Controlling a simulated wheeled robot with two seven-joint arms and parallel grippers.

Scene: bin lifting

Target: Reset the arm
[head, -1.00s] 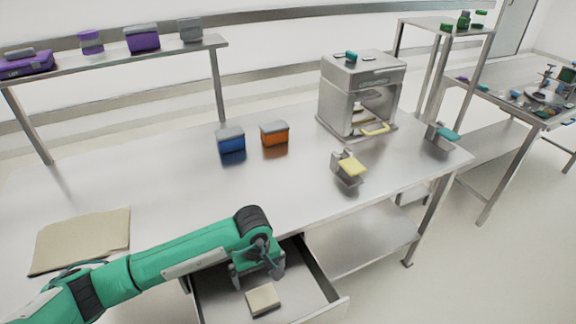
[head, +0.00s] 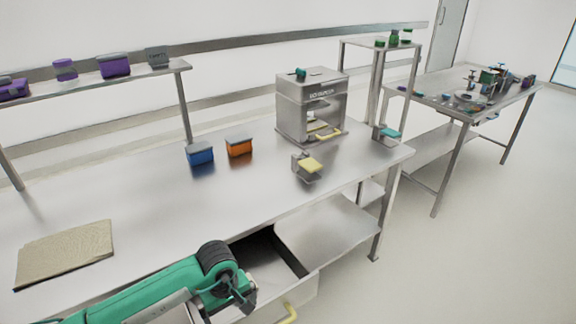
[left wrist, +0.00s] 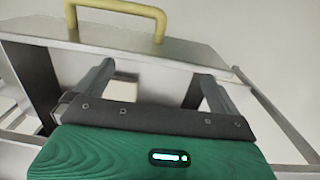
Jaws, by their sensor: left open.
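My left arm, green with a black wrist, comes in from the lower left in the head view. Its gripper (head: 238,302) is over the open drawer (head: 303,293) under the bench. In the left wrist view the two grey fingers (left wrist: 157,82) are spread apart, with nothing clearly held between them. Beyond them are the drawer's front panel and its yellow handle (left wrist: 160,22). My right gripper is not in view.
The steel bench (head: 150,215) carries a brown mat (head: 65,252), a blue box (head: 200,155), an orange box (head: 239,147), a steel machine (head: 310,105) and a small yellow-topped holder (head: 309,166). A shelf (head: 100,82) holds purple boxes. The floor at right is clear.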

